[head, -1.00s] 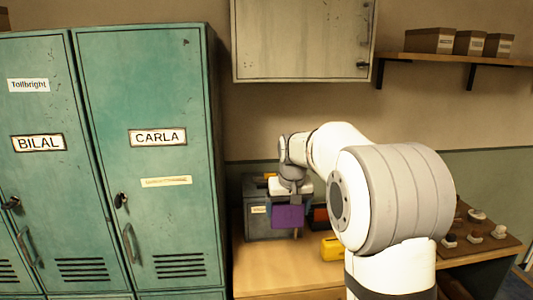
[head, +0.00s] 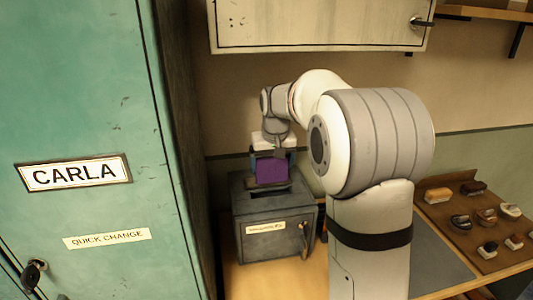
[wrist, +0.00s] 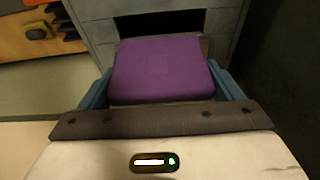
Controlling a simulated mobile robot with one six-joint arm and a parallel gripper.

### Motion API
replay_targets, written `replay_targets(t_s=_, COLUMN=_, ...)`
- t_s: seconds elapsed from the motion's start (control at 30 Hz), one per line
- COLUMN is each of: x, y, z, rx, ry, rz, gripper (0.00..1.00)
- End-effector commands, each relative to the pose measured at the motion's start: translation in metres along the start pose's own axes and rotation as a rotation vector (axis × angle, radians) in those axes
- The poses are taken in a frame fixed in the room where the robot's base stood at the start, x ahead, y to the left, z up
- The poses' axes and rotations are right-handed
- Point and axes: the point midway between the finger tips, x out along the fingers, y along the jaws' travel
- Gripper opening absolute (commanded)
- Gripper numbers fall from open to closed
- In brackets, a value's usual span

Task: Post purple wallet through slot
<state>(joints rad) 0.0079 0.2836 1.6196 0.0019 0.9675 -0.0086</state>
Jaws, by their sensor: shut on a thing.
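The purple wallet (head: 271,172) is held upright in my gripper (head: 272,160), over the top of a grey metal box (head: 250,240). In the wrist view the wallet (wrist: 165,70) sits between the two blue fingers of my gripper (wrist: 163,85), which are shut on it. A dark slot opening (wrist: 160,25) in the grey box shows just beyond the wallet's far edge. I cannot tell whether the wallet's lower edge touches the box.
The grey box stands on a wooden bench with a pale label and a handle on its front. The green CARLA locker (head: 90,120) stands at left. A wall cabinet (head: 320,25) hangs above. A brown board (head: 470,225) with several small items lies at right.

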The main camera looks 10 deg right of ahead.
Motion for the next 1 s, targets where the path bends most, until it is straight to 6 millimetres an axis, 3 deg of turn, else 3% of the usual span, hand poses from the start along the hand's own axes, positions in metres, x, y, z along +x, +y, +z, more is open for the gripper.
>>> replay_targets(t_s=0.27, x=0.007, y=-0.003, z=0.002, rx=-0.006, ry=0.0, rz=-0.002, gripper=0.63)
replay_targets(t_s=1.0, x=0.058, y=-0.002, z=0.016, rx=-0.004, ry=0.0, rz=-0.001, gripper=0.63)
